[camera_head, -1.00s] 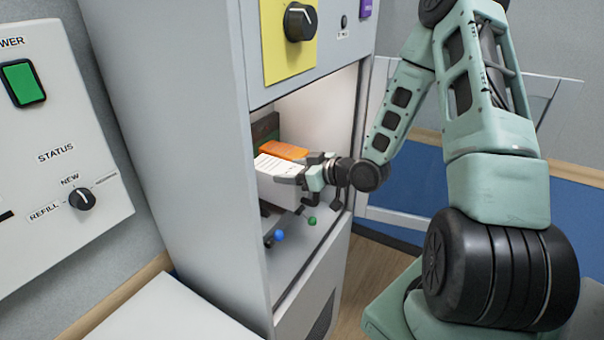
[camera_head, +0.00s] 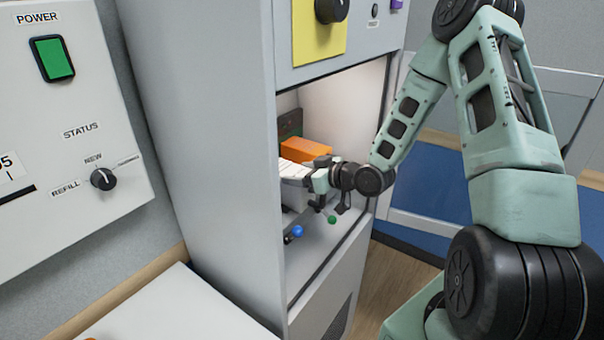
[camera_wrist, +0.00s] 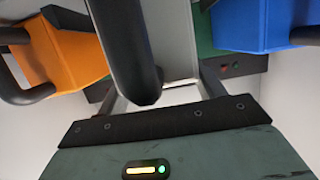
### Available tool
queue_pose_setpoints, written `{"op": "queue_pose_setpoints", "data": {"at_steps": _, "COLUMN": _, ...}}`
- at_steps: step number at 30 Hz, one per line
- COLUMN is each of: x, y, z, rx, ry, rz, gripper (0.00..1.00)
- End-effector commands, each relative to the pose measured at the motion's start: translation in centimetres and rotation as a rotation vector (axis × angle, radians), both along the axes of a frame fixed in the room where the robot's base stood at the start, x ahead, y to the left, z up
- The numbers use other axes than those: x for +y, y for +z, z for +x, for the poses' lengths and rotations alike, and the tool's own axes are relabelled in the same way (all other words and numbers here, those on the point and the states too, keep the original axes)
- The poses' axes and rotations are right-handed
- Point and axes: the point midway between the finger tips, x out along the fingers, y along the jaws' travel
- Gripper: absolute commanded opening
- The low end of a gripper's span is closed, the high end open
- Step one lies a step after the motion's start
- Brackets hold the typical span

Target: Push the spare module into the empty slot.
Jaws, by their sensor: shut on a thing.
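The spare module, apparently the pale grey-white one (camera_head: 297,172), is inside the cabinet opening in the head view, with its label-like top showing. It is also in the wrist view as a grey block (camera_wrist: 172,40) behind a thick dark handle. My gripper (camera_head: 311,178) is shut on it at its near end. An orange module (camera_head: 305,149) sits beyond it; in the wrist view the orange one (camera_wrist: 68,58) is to its left and a blue module (camera_wrist: 255,25) to its right. The empty slot is hidden, and I cannot tell how deep the module sits.
The cabinet's side wall (camera_head: 215,150) stands left of the opening. Blue (camera_head: 297,231) and green (camera_head: 332,219) round knobs are low in the opening. A green board (camera_wrist: 235,62) with small red lights lies behind the modules. A power panel (camera_head: 65,130) is far left.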

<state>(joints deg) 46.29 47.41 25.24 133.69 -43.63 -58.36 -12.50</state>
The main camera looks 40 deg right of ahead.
Motion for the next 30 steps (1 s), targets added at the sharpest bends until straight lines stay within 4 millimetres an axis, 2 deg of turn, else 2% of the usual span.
{"op": "queue_pose_setpoints", "data": {"at_steps": 8, "x": 0.0, "y": 0.1, "z": 0.0, "rx": -0.003, "ry": 0.0, "rz": 0.0, "gripper": 0.12}}
{"op": "queue_pose_setpoints", "data": {"at_steps": 9, "x": 0.0, "y": 0.1, "z": 0.0, "rx": -0.002, "ry": 0.0, "rz": 0.0, "gripper": 0.79}}
{"op": "queue_pose_setpoints", "data": {"at_steps": 11, "x": 0.0, "y": 0.1, "z": 0.0, "rx": -0.002, "ry": 0.0, "rz": 0.0, "gripper": 0.93}}
{"op": "queue_pose_setpoints", "data": {"at_steps": 22, "x": -0.3, "y": 0.0, "z": -0.5, "rx": 0.002, "ry": -0.002, "rz": 0.0, "gripper": 0.93}}
{"op": "queue_pose_setpoints", "data": {"at_steps": 26, "x": -0.9, "y": 0.4, "z": -2.0, "rx": 0.001, "ry": -0.002, "rz": -0.003, "gripper": 0.93}}
{"op": "queue_pose_setpoints", "data": {"at_steps": 30, "x": -1.9, "y": 1.2, "z": -4.6, "rx": 0.0, "ry": -0.004, "rz": -0.004, "gripper": 0.93}}
